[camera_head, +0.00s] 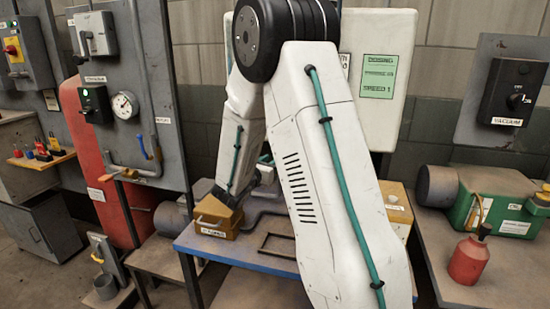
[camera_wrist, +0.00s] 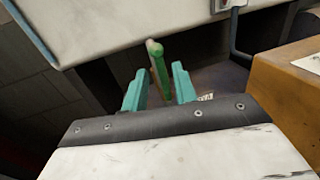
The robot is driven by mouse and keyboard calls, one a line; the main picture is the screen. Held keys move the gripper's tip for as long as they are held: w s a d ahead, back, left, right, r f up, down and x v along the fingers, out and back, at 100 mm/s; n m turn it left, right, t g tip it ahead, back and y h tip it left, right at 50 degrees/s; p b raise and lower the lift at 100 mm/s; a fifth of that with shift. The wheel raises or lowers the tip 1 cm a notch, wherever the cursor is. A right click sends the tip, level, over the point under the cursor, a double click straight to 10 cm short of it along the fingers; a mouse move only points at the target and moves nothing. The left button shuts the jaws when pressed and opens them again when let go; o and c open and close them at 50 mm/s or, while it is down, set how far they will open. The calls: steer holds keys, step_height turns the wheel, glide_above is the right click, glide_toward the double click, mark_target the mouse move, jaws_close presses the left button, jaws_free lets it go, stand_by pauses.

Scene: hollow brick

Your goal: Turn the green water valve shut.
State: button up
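In the wrist view, the green valve lever (camera_wrist: 158,62) shows as a slim green bar with a rounded, paler end. It lies in the gap between the two teal fingers of my gripper (camera_wrist: 161,84), and its rounded end shows past the fingertips. The fingers are apart, with a visible gap on each side of the lever. How deep the lever sits between them is hard to tell. The valve's body and pipe are not clear. In the head view my white arm hides the valve and most of my gripper.
A white panel (camera_wrist: 120,20) hangs close above the fingers in the wrist view. An ochre box (camera_wrist: 285,85) stands close at right. In the head view, a blue-edged bench (camera_head: 235,250) holds a yellow case (camera_head: 215,217). A red bottle (camera_head: 468,260) stands on the right bench.

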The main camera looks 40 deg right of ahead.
steer(key=x, duration=0.4)
jaws_close()
